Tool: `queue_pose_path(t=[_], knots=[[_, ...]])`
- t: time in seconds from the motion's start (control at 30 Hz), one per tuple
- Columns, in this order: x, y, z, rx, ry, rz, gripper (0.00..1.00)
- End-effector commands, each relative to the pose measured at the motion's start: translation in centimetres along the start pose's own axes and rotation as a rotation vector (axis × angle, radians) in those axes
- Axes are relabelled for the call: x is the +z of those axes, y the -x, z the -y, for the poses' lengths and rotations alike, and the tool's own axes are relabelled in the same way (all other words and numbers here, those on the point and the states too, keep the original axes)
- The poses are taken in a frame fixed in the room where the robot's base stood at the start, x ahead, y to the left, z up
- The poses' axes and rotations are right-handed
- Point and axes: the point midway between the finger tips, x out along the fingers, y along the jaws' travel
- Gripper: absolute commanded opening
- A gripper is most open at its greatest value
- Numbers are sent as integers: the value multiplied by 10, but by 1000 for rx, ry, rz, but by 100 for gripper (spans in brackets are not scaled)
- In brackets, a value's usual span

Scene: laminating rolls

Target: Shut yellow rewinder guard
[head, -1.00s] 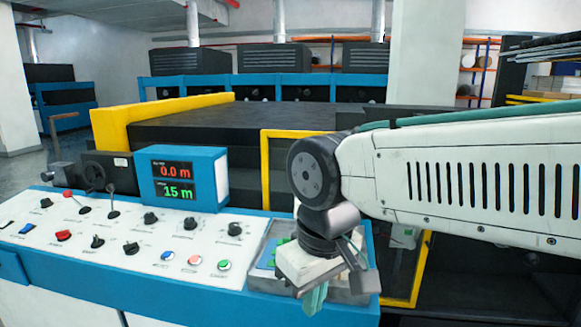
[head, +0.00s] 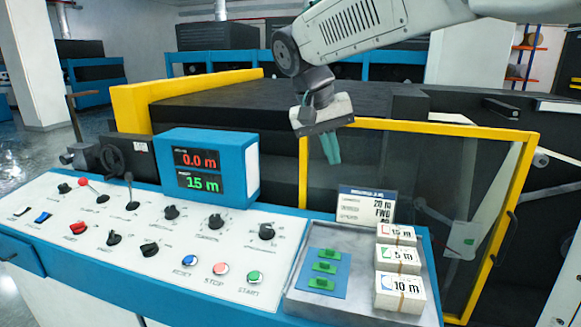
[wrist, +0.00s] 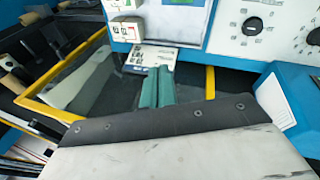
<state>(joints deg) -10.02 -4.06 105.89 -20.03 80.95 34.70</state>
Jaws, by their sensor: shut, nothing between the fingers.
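The yellow guard (head: 421,127) is a yellow-framed clear panel right of the console in the head view. Its dark handle (head: 505,236) is on the right edge. That edge seems to stand out from the machine, with rollers showing beyond it; exactly how far I cannot tell. The guard's yellow frame also shows in the wrist view (wrist: 72,62). My gripper (head: 331,148) points down near the frame's upper left corner, its teal fingers together and empty. It also shows in the wrist view (wrist: 157,88). I see no clear contact with the frame.
The blue and white console (head: 120,262) has knobs, buttons and a display (head: 198,170) reading 0.0 m and 15 m. Dark machine parts stand behind.

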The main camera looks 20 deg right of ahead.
Motion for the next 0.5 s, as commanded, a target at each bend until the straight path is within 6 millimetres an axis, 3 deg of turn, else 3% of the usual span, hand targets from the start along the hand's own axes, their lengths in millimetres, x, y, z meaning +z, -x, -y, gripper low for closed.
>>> queue_pose_path(t=[0.03, 0.2, 0.3, 0.5], knots=[[-25, 1, 20, 35, -27, -7, 0], [-93, 3, 79, 139, -158, -69, 0], [-121, 0, 110, 185, -226, -109, 0], [-150, -6, 150, 233, -313, -166, 0]])
